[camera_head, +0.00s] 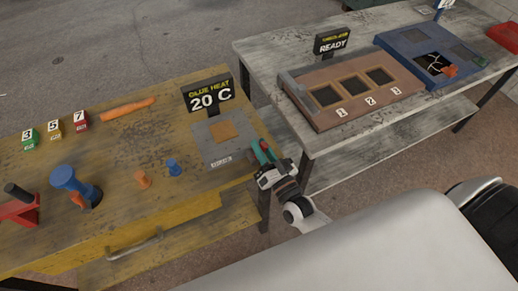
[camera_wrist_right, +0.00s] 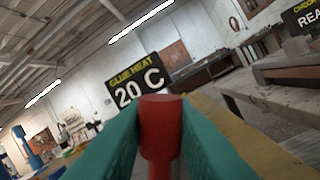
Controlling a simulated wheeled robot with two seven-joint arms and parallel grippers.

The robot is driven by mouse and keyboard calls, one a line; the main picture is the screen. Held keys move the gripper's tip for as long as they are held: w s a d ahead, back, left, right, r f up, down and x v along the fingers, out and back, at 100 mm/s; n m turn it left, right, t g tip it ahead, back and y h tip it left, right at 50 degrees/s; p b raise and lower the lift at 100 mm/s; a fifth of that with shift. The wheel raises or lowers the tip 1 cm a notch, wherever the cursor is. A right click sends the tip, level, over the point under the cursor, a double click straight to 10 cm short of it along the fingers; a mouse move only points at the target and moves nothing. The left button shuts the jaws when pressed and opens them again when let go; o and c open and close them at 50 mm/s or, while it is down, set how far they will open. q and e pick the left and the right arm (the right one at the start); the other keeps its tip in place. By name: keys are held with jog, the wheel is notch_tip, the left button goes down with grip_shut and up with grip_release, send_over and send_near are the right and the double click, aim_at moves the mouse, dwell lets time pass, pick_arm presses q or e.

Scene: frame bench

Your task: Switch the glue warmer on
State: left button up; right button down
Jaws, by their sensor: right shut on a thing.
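The glue warmer (camera_head: 211,148) is a grey plate with a tan pad on top, near the right edge of the yellow bench. Its sign (camera_head: 207,96) reads GLUE HEAT 20 C and also shows in the right wrist view (camera_wrist_right: 136,87). My right gripper (camera_head: 264,153), with green fingers, is at the warmer's right side. It is shut on a red knob (camera_wrist_right: 160,118), whose round top shows between the fingers in the wrist view. The knob's lower part is hidden. My left gripper is out of view.
The yellow bench (camera_head: 110,180) also holds numbered blocks (camera_head: 54,128), an orange tool (camera_head: 127,109), a blue post-like object (camera_head: 75,185) and small orange and blue pieces. A grey bench (camera_head: 290,62) with a brown three-slot frame (camera_head: 350,112) stands at right, across a gap.

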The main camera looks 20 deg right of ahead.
jog(key=shift+d+f+m, duration=0.15)
jog(key=shift+m, duration=0.45)
jog(key=c, duration=1.3)
grip_release()
jog(key=shift+o, duration=0.2)
jog(key=shift+s, duration=0.1)
jog(key=shift+s+f, duration=0.15)
jog(key=shift+s, duration=0.15)
jog(key=b+v, duration=0.3)
jog(key=v, duration=0.8)
jog(key=shift+s, duration=0.15)
